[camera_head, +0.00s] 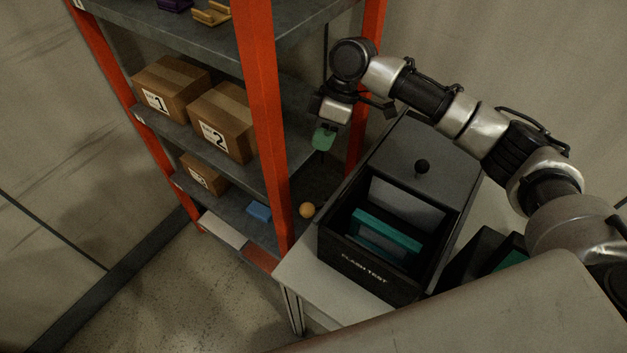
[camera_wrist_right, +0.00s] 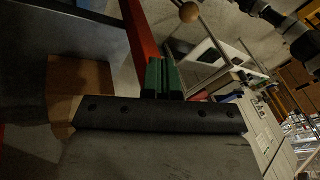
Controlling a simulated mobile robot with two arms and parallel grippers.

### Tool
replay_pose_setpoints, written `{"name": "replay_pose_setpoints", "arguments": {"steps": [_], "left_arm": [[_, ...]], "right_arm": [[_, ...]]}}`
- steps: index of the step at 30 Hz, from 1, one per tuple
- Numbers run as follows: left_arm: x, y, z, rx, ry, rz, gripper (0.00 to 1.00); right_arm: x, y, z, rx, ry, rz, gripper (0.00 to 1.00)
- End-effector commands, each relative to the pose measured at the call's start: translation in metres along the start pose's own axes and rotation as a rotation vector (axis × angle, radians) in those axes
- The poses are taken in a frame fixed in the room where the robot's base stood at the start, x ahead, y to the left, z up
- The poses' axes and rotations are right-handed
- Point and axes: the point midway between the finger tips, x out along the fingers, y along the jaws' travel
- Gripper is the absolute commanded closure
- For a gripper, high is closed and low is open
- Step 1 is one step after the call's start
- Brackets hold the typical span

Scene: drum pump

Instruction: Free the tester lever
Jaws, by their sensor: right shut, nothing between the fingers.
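The tester (camera_head: 365,281) is a dark open-topped box marked FLASH TEST on the white bench. A teal-framed part (camera_head: 388,236) sits inside it. My right gripper (camera_head: 322,138) is at the shelf's orange post, left of the tester and apart from the knob. Its green fingers (camera_wrist_right: 161,78) are together and empty in the right wrist view. My left gripper is out of view.
An orange-post shelf (camera_head: 265,120) stands at left with cardboard boxes (camera_head: 222,124). An orange ball (camera_head: 307,210) and a blue block (camera_head: 259,212) are low by the post. Another dark box with teal (camera_head: 508,252) is right of the tester. The floor at lower left is clear.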

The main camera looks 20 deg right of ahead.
Motion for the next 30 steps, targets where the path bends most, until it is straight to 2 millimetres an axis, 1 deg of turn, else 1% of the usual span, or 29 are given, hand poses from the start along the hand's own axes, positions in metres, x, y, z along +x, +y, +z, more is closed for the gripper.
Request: {"name": "replay_pose_setpoints", "arguments": {"steps": [1,6,11,12,13,18,23,30], "left_arm": [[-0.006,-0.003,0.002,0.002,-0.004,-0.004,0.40],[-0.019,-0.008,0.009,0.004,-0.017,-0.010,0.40],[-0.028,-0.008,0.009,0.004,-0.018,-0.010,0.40],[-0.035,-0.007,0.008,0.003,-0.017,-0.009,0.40],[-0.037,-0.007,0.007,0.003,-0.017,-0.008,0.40],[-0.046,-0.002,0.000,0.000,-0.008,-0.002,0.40],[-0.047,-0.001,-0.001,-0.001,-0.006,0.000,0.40],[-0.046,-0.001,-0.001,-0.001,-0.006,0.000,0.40]], "right_arm": [[0.008,-0.002,-0.001,0.000,-0.002,-0.005,1.00],[0.045,-0.002,0.000,0.002,-0.003,-0.004,1.00],[0.077,-0.002,0.000,0.001,-0.002,-0.002,1.00],[0.080,-0.009,0.002,0.000,-0.004,-0.003,1.00],[0.083,-0.012,0.003,0.000,-0.003,-0.003,1.00],[0.098,-0.024,0.008,0.000,-0.001,-0.001,1.00],[0.104,-0.027,0.010,0.001,-0.001,-0.001,1.00],[0.105,-0.027,0.011,0.001,0.000,-0.001,1.00]]}}
